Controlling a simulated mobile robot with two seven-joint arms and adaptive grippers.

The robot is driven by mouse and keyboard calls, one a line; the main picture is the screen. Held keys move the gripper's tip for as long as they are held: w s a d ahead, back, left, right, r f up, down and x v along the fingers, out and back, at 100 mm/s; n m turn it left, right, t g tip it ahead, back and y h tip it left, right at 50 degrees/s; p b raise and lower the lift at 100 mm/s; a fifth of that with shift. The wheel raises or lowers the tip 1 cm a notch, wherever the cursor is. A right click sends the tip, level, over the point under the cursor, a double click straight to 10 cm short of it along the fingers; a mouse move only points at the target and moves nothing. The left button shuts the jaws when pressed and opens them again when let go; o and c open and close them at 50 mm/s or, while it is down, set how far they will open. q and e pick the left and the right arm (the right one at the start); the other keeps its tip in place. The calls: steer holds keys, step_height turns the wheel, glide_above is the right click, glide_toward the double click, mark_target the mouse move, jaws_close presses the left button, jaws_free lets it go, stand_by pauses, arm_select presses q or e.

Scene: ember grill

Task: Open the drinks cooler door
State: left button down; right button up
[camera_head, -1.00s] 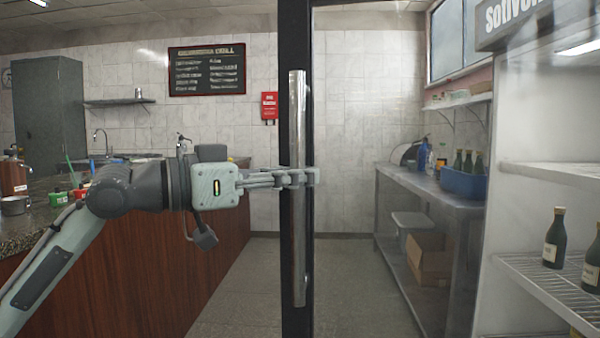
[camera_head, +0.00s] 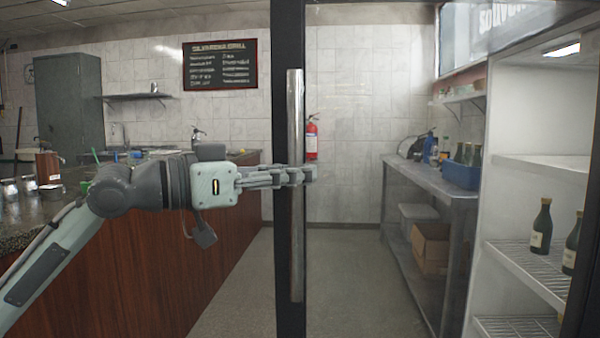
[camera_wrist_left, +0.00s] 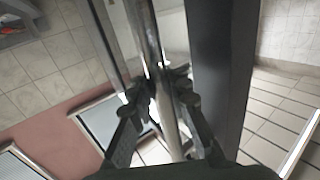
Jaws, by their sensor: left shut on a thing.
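The drinks cooler door has a dark frame (camera_head: 288,250) that stands upright across the middle of the head view. Its long silver bar handle (camera_head: 296,115) runs vertically along this frame. My left gripper (camera_head: 305,175) is shut around the handle at about mid-height. In the left wrist view, the fingers (camera_wrist_left: 165,95) close on both sides of the silver bar (camera_wrist_left: 148,40), beside the dark frame (camera_wrist_left: 222,70). The cooler's white interior (camera_head: 540,120) shows at the right, and the door stands swung away from it. My right gripper is out of view.
Green bottles (camera_head: 541,228) stand on a wire shelf (camera_head: 520,265) in the cooler. A metal side table (camera_head: 430,180) with a blue crate (camera_head: 461,174) is behind the door. A wood-fronted counter (camera_head: 160,270) is at left. Floor (camera_head: 235,285) between counter and door is clear.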

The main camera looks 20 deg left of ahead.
arm_select(q)
steer(key=shift+w+a, duration=0.1)
steer(key=shift+a, duration=0.15)
steer(key=c, duration=1.4)
jaws_free()
steer(key=shift+s+a, duration=0.2)
steer(key=shift+a, duration=0.05)
steer(key=shift+d, duration=0.15)
steer(key=v, duration=1.2)
